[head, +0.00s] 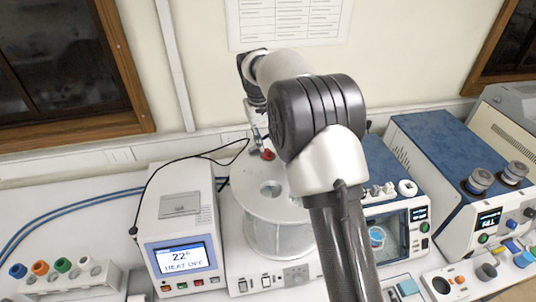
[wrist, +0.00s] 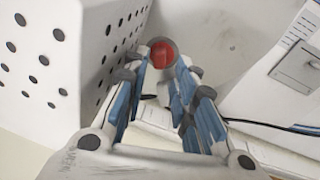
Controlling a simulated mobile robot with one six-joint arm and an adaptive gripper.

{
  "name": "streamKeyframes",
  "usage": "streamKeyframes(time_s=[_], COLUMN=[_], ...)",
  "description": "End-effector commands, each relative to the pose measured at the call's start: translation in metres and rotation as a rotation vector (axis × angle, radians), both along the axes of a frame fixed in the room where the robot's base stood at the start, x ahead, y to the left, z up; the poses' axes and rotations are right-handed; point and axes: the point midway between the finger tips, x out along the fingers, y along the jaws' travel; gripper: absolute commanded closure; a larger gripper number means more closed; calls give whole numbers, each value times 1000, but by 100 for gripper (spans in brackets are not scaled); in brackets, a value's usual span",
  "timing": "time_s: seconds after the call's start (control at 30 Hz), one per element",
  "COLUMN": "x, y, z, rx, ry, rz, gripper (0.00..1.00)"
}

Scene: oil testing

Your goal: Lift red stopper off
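The red stopper (head: 268,154) shows in the head view as a small red spot just below my gripper (head: 257,135), over the back part of the round white lid (head: 293,208). In the wrist view the red stopper (wrist: 162,53) is a round red disc between the tips of my gripper (wrist: 164,60). The fingers lean in and flank it closely on both sides, so they look shut on it. What is under the stopper is mostly hidden by the fingers. Whether it is seated or raised cannot be told.
A white heater unit (head: 180,235) with a lit screen stands left of the bath. A blue-topped instrument (head: 440,150) stands at the right. A perforated white wall (wrist: 75,60) is close to my fingers in the wrist view. A black cable (head: 160,165) loops behind the heater unit.

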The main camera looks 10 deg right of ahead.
Motion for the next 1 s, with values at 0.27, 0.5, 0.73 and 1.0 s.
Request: streamKeyframes(time_s=[0.27,0.5,0.73,1.0], x=[7,9,9,9], y=[-4,-5,-5,-5], z=[-38,-50,-50,-49], rx=[0,0,0,0], ry=[4,1,1,1], rz=[-1,0,0,0], gripper=[75,75,81,99])
